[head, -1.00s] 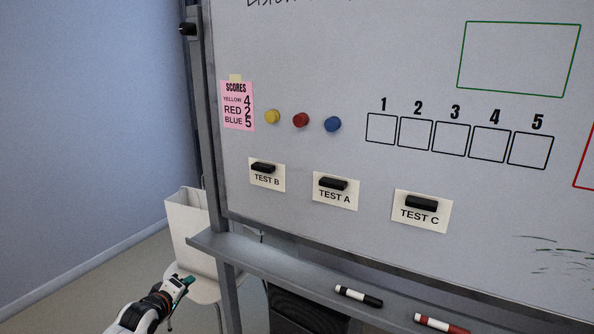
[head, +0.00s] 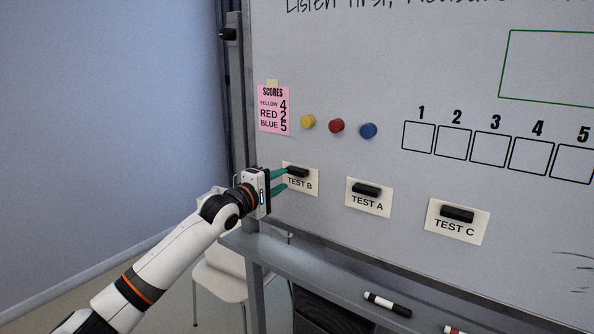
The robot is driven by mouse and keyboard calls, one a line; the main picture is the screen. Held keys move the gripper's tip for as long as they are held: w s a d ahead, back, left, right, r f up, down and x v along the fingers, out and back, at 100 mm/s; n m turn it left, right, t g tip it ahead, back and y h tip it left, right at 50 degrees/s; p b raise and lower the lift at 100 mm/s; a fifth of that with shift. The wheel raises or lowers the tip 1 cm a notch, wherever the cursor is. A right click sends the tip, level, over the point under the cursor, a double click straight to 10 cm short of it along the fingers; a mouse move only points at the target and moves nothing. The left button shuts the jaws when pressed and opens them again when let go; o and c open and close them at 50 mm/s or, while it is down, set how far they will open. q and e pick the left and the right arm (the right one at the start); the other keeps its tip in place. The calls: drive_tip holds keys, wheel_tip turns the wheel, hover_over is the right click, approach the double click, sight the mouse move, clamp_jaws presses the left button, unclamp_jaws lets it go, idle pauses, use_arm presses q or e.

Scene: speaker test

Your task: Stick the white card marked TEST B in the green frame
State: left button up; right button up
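The white card marked TEST B (head: 306,188) is on the whiteboard at the lower left, with a black magnet-like block (head: 298,171) on its upper part. My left gripper (head: 285,179) is at the card's left edge. Its two teal fingers are apart, one above the other, and the upper tip is close to the black block. I cannot tell whether they touch the card or block. The green frame (head: 505,65) is drawn at the upper right of the board, empty where visible and cut off by the picture edge. My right gripper is not in view.
Cards TEST A (head: 368,204) and TEST C (head: 456,232) hang to the right. Yellow, red and blue round magnets (head: 337,126) and numbered boxes (head: 490,145) are above. The pen ledge (head: 330,268) juts out below, with a black marker (head: 387,304). A white chair (head: 222,278) stands behind.

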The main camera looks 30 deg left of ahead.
sight(293, 173)
use_arm(q)
drive_tip(key=w, duration=0.2)
drive_tip(key=w+p, duration=0.1)
drive_tip(key=shift+w+d+r+p, duration=0.15)
drive_tip(key=shift+w+r+p, duration=0.05)
drive_tip(key=shift+w+p, duration=0.15)
drive_tip(key=shift+w+f, duration=0.25)
drive_tip(key=shift+w, duration=0.55)
drive_tip(key=shift+c, duration=0.3)
drive_tip(key=c, duration=0.6)
drive_tip(key=shift+r+p, duration=0.15)
drive_tip(key=shift+p, duration=0.35)
clamp_jaws()
